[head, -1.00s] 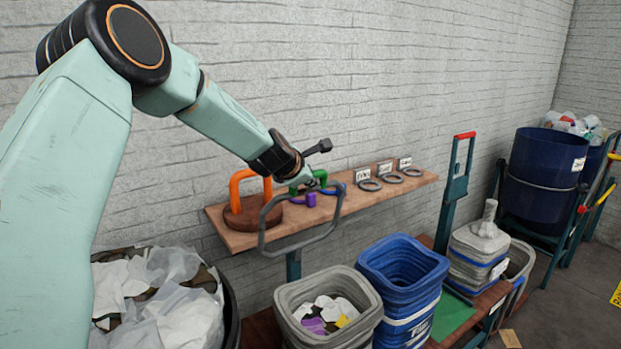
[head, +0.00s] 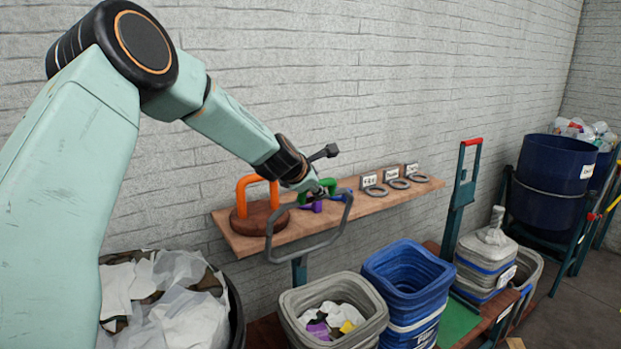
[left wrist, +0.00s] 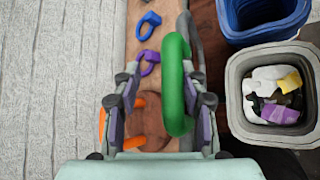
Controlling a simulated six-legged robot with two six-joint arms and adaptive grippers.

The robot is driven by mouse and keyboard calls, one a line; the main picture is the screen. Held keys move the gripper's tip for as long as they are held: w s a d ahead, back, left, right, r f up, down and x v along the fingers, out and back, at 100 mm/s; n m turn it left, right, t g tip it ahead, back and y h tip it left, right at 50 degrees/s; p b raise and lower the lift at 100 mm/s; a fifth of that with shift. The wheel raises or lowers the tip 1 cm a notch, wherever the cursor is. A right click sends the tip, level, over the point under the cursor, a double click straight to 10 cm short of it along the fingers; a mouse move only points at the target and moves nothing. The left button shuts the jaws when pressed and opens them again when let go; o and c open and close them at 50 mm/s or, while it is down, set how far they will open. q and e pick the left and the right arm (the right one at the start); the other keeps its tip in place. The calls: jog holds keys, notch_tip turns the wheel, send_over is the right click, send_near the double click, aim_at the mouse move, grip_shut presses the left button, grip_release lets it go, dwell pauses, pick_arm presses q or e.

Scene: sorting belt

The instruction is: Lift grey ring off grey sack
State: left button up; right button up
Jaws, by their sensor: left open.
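The grey ring (head: 310,245), a rounded frame, stands out in front of the shelf. It seems to hang above and behind the open-topped grey sack (head: 289,306), apart from it. The sack holds white, purple and yellow scraps and also shows in the left wrist view (left wrist: 237,85). My left gripper (head: 322,190) is open at the ring's upper side. In the left wrist view, a green handle (left wrist: 175,85) lies between the fingers, with a dark grey bar (left wrist: 197,45) beside it. I cannot tell whether the fingers touch the handle. My right gripper is out of view.
The wooden shelf (head: 240,243) bears an orange handle (head: 241,190), blue and purple pieces and small grey rings (head: 399,184) with labels. A blue sack (head: 405,285) stands right of the grey one. A bin of white waste (head: 180,300) is at lower left.

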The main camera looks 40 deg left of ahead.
pick_arm(q)
jog(key=v, duration=1.2)
jog(key=shift+w+a, duration=0.1)
dwell(0.4)
